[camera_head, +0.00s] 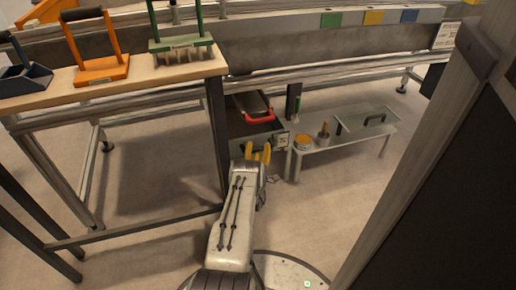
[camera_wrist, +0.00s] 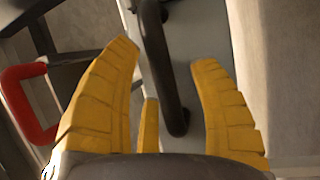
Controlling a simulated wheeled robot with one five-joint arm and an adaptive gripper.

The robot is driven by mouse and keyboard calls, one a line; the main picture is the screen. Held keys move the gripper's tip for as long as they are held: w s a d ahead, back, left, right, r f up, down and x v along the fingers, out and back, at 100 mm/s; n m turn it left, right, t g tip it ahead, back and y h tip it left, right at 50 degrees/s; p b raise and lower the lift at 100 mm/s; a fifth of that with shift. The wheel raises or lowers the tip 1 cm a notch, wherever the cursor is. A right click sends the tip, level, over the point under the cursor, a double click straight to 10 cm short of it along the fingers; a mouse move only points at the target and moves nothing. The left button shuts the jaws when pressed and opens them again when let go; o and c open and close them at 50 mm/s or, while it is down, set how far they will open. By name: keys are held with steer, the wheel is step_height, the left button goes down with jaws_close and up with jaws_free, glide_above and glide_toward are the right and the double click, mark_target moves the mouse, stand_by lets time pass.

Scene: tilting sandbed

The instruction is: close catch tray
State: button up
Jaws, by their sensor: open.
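The catch tray (camera_head: 238,124) is a dark grey open drawer that juts out below the sandbed, with a pale label on its front. My gripper (camera_head: 258,152) is at the tray's front, with its yellow fingers raised. In the wrist view the tray's grey front panel (camera_wrist: 205,50) shows with a dark bar handle (camera_wrist: 166,75). The handle lies between the open yellow fingers (camera_wrist: 164,58), nearer the left one, with gaps on both sides. I cannot tell whether the fingers touch the panel. A scoop-like thing with a red handle (camera_head: 262,118) lies in the tray; its red handle also shows in the wrist view (camera_wrist: 22,105).
Right of the tray, a low bench (camera_head: 345,135) holds an orange-topped tin (camera_head: 303,143), a small brush pot (camera_head: 324,133) and a flat tool. A wooden-topped table (camera_head: 130,80) with hand tools stands at left. A dark panel (camera_head: 450,180) blocks the right side.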

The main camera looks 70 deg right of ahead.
steer(key=v, duration=0.6)
steer(key=shift+a, duration=0.4)
steer(key=shift+f, duration=0.1)
steer(key=shift+s, duration=0.15)
stand_by(0.3)
